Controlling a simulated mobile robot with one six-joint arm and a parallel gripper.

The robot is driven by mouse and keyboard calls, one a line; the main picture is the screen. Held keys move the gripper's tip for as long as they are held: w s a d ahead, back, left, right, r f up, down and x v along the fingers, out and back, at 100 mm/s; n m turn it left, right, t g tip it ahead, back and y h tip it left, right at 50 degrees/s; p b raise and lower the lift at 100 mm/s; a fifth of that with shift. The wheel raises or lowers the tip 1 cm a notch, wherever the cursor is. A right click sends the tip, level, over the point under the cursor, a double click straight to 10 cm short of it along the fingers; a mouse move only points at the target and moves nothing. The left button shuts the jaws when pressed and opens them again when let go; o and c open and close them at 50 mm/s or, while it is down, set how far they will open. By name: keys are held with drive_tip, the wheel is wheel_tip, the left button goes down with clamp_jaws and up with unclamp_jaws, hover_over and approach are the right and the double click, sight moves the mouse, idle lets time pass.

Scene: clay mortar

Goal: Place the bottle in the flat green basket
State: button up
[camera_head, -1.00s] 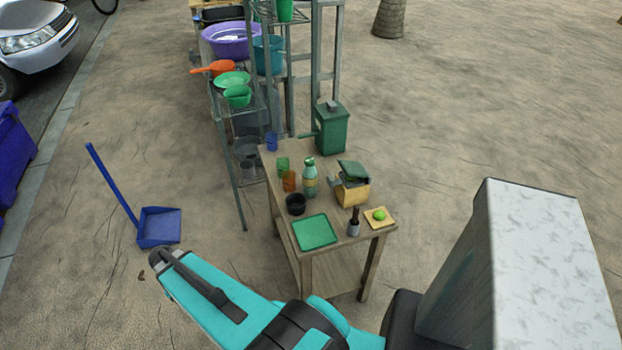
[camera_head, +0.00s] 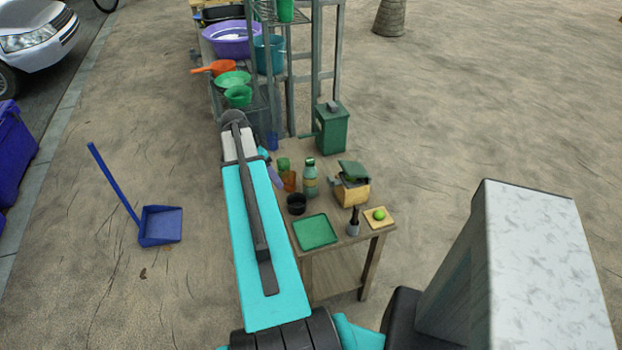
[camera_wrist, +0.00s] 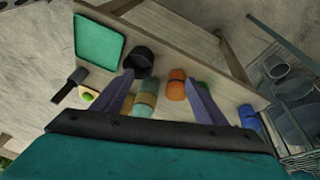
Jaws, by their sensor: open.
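The bottle (camera_head: 310,180), pale green with a yellowish band and a dark green cap, stands upright on the small wooden table. In the wrist view the bottle (camera_wrist: 146,100) appears between my fingers, nearer the left one; its lower part is hidden by my gripper's body. The flat green basket (camera_head: 315,231) lies empty at the table's near end, and at upper left in the wrist view (camera_wrist: 98,42). My gripper (camera_wrist: 159,78) is open and empty, with purple fingers. In the head view my arm hides most of it; one finger shows left of the cups.
A black cup (camera_head: 296,204), an orange cup (camera_head: 289,182) and a green cup (camera_head: 283,164) stand close beside the bottle. A yellow box (camera_head: 352,192), a dark-handled tool (camera_head: 354,222) and a board with a lime (camera_head: 378,216) are right. A metal shelf stands behind.

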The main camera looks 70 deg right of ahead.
sight(307, 170)
drive_tip(key=s+d+r+m, duration=0.3)
drive_tip(key=s+d+r, duration=0.3)
drive_tip(key=r, duration=0.1)
drive_tip(key=shift+s+d+m, duration=0.25)
drive_tip(key=shift+d+m, duration=0.05)
drive_tip(key=shift+f, duration=0.1)
drive_tip(key=shift+p+x, duration=1.05)
drive_tip(key=shift+x, duration=3.2)
drive_tip(key=shift+s+d, duration=0.15)
drive_tip(key=shift+d, duration=0.05)
drive_tip(key=shift+p+x, duration=0.85)
drive_tip(key=shift+x, duration=0.2)
drive_tip(key=shift+p+x, duration=0.4)
drive_tip(key=shift+x, duration=1)
drive_tip(key=shift+s+d, duration=0.15)
drive_tip(key=shift+d, duration=0.05)
